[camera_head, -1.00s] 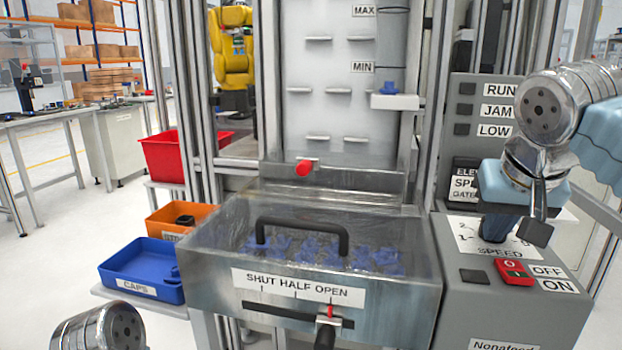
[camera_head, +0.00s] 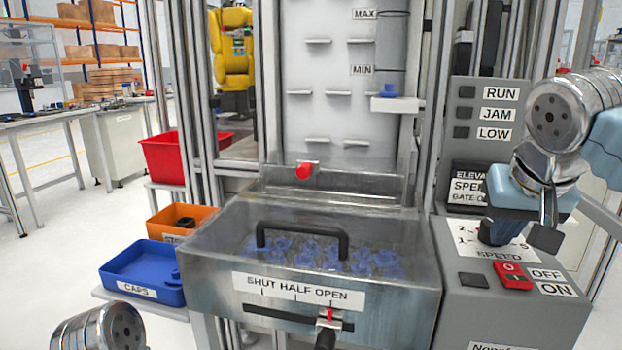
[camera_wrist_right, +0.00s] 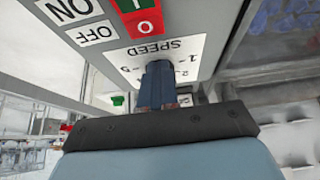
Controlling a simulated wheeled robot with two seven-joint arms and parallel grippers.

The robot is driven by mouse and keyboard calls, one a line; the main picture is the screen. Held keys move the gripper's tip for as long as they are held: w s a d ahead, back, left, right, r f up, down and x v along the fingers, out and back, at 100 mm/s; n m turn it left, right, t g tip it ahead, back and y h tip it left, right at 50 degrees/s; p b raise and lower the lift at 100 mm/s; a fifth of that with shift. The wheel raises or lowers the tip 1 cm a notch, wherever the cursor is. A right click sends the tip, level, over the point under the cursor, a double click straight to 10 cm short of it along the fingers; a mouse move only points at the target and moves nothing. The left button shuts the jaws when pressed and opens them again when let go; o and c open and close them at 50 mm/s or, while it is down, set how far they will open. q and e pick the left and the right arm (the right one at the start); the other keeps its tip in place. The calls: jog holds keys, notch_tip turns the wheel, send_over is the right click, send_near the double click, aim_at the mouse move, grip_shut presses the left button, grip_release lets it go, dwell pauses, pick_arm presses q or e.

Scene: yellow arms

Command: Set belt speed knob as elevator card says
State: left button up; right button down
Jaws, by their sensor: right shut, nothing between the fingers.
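My right gripper (camera_head: 497,238) is shut and points down at the speed dial on the grey control box. In the right wrist view its dark blue fingers (camera_wrist_right: 158,85) lie together over the dial. The white dial plate (camera_head: 470,236) reads SPEED, with 1, 2 and 5 legible. The knob cannot be told apart from the fingers in either view, so its setting and any contact are unclear. The elevator card (camera_head: 466,186) stands behind the dial. Its lines start with ELEVA, SPEE and GATE; my gripper hides the rest. My left gripper is out of view.
A red switch (camera_head: 513,276) with OFF and ON labels sits just in front of the dial. A clear-lidded hopper (camera_head: 215,262) of blue parts, with a black handle and a gate lever (camera_head: 327,338), stands to the left. RUN, JAM and LOW lamps (camera_head: 466,112) are behind.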

jog(key=shift+s+d, duration=0.1)
jog(key=shift+d, duration=0.3)
jog(key=shift+d+p, duration=0.2)
jog(key=shift+p, duration=0.1)
jog(key=shift+d, duration=0.3)
jog(key=shift+s, duration=0.35)
notch_tip(320, 180, up, 6)
jog(key=p, duration=0.1)
